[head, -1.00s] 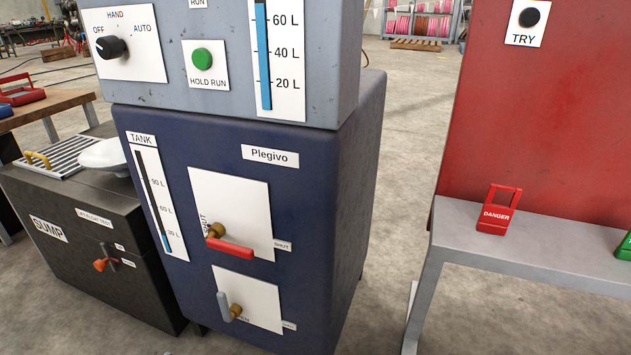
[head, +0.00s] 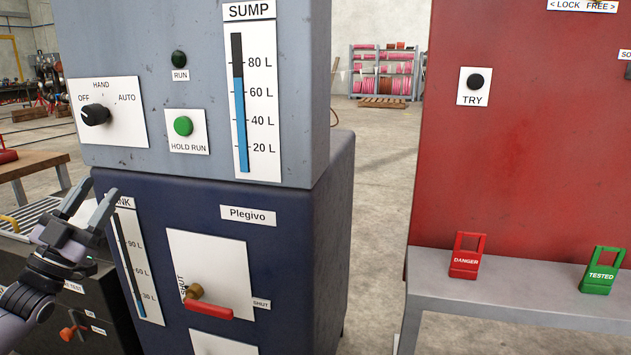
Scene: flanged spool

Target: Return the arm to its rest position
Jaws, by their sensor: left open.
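My left gripper (head: 92,212) is at the left of the head view, in front of the tank panel's left edge. Its two fingers are spread, with nothing between them. It partly covers the TANK label and gauge (head: 137,265). My right gripper is not in view. The blue tank cabinet (head: 325,235) carries a red-handled valve (head: 208,308) beside the word SHUT. Above it, the grey sump panel (head: 205,60) has a black selector knob (head: 95,115), a green HOLD RUN button (head: 183,126) and a sump level gauge (head: 242,105).
A red panel (head: 550,150) with a black TRY button (head: 475,82) stands at right. On the grey bench (head: 510,297) before it stand a red DANGER tag (head: 467,258) and a green TESTED tag (head: 602,272). Open floor (head: 385,180) lies between cabinet and bench.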

